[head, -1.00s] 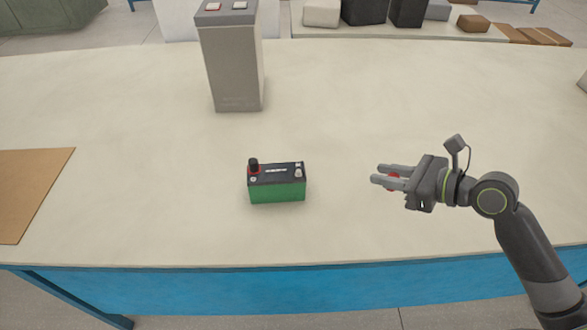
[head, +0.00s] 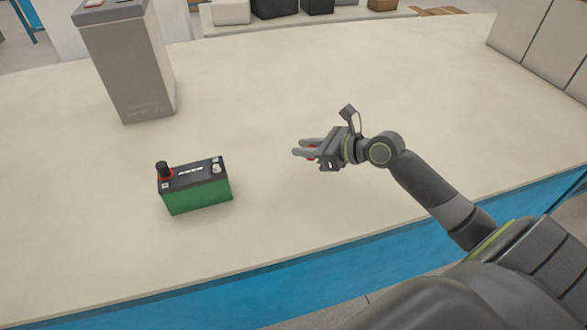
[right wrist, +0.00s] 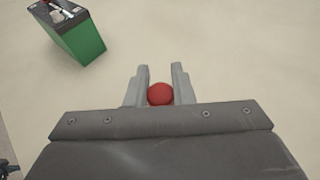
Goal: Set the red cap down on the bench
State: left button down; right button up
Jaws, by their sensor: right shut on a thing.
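The red cap (right wrist: 160,94) sits between the two fingers of my right gripper (right wrist: 158,82) in the right wrist view. The gripper is over the bench (head: 330,210), to the right of the green battery. I cannot tell how high the cap is above the bench top. My left gripper is not in view.
A green battery (head: 197,190) with a black post and a red ring stands left of my right gripper; it also shows in the right wrist view (right wrist: 78,38). Grey boxes (head: 545,45) stand at the far right. The bench around the gripper is clear.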

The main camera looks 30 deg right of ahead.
aim_at(305, 174)
notch_tip(305, 174, down, 6)
jog(key=shift+r+b, duration=0.1)
jog(key=shift+b, duration=0.6)
jog(key=shift+f, duration=0.3)
jog(key=o, duration=0.9)
jog(key=shift+f, duration=0.1)
